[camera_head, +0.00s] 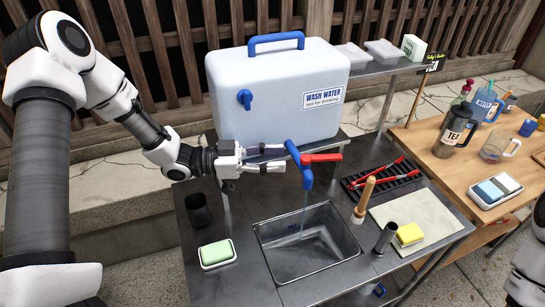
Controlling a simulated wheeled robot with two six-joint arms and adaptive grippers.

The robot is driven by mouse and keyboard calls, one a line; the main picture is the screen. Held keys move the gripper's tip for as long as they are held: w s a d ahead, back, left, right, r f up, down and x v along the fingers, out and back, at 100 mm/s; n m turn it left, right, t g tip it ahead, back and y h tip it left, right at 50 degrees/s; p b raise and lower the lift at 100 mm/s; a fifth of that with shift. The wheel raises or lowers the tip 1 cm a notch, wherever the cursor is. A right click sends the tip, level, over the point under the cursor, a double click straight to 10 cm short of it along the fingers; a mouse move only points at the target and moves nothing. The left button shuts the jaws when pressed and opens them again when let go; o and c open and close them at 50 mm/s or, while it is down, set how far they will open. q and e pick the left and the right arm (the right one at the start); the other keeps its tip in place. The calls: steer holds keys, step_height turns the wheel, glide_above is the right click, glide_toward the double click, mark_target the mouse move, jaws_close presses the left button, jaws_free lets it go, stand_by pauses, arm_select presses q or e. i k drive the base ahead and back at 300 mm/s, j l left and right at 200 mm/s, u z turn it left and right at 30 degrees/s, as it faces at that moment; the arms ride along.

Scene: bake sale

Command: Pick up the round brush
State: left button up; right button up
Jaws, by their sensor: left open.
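What looks like the round brush (365,194) stands near the right rim of the sink (308,243), with its wooden handle up and leaning slightly right. Its lower end is small and its bristles cannot be made out. My left gripper (281,158) is open and empty, with its fingers pointing right. It is in front of the wash water container, just left of the blue tap, and to the left of and apart from the brush. Whether its fingers touch the tap cannot be told. Part of my right arm shows at the lower right edge; its gripper is out of view.
The white wash water container (270,100) has a blue tap (303,165) with a red lever, and water runs into the sink. A yellow sponge (409,234), dark cylinder (385,238), red tongs (385,174) and green soap (216,252) lie around. A wooden table with jugs is right.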

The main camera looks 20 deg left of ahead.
mark_target(359, 212)
steer(key=k+l, duration=0.3)
steer(key=k, duration=0.15)
steer(key=k+l, duration=0.3)
steer(key=k, duration=0.15)
